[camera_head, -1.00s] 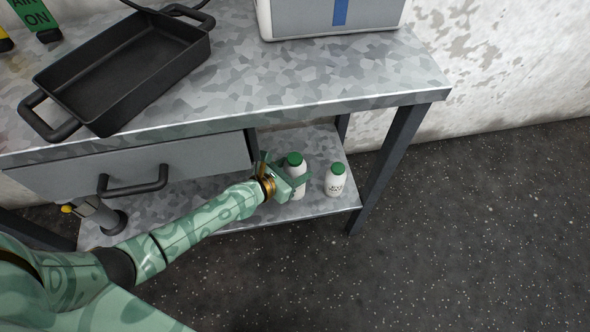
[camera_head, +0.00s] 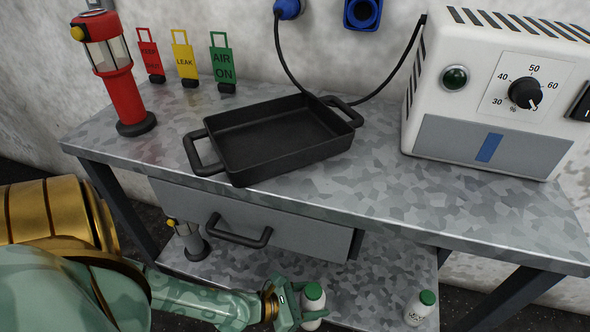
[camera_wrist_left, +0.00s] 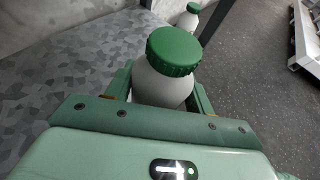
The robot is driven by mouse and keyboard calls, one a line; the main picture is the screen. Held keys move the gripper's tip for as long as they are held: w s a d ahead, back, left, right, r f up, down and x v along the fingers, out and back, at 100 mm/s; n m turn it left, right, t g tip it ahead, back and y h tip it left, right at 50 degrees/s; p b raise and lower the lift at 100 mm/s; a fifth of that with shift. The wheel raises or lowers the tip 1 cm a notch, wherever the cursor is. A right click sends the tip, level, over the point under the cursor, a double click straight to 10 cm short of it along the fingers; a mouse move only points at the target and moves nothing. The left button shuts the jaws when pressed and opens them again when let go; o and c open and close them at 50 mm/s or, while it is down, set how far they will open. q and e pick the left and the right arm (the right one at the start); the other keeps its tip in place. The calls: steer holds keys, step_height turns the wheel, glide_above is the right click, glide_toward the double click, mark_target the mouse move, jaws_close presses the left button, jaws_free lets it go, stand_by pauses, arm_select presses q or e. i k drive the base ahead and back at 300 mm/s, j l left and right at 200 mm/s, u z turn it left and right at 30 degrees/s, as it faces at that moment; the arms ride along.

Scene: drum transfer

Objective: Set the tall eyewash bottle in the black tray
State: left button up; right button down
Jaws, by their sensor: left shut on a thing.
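The black tray (camera_head: 282,142) sits on the bench top in the head view, empty, with a handle at each end. A white eyewash bottle with a green cap (camera_head: 313,298) is on the lower shelf side, below the drawer; it looks like the taller of two. My left gripper (camera_head: 300,311) is shut on this bottle. In the left wrist view the bottle (camera_wrist_left: 160,87) is upright between the fingers (camera_wrist_left: 203,101); its lower part is hidden. I cannot tell whether its base touches the shelf. My right gripper is in neither view.
A shorter green-capped bottle (camera_head: 419,309) stands on the lower shelf (camera_head: 365,275) to the right. A lamp-like object (camera_head: 188,240) stands at the shelf's left. The bench top (camera_head: 400,205) overhangs the shelf. A red lantern (camera_head: 118,85) and white machine (camera_head: 490,90) flank the tray.

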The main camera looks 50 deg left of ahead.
mark_target(252, 149)
steer(key=u, duration=0.4)
steer(key=i+l+u, duration=0.1)
steer(key=u, duration=0.7)
steer(key=l+u, duration=0.15)
steer(key=u, duration=0.25)
